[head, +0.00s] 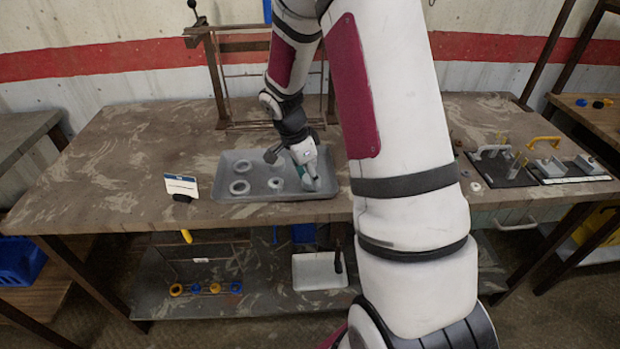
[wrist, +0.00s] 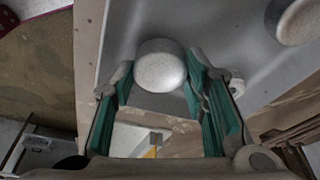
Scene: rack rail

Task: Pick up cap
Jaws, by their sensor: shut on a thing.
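The cap (wrist: 160,66) is a pale grey, round-topped piece. In the wrist view it sits between the green-padded fingers of my gripper (wrist: 162,84), which is shut on it. In the head view my gripper (head: 306,172) is over the right part of a grey tray (head: 222,178), with the cap (head: 311,185) at its tips. I cannot tell whether the cap still touches the tray floor.
Several pale round pieces (head: 239,187) lie in the tray. A small white sign (head: 181,185) stands left of it. A rusty frame (head: 222,90) rises behind. Black boards with handles (head: 500,170) lie at the table's right. The table's left part is clear.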

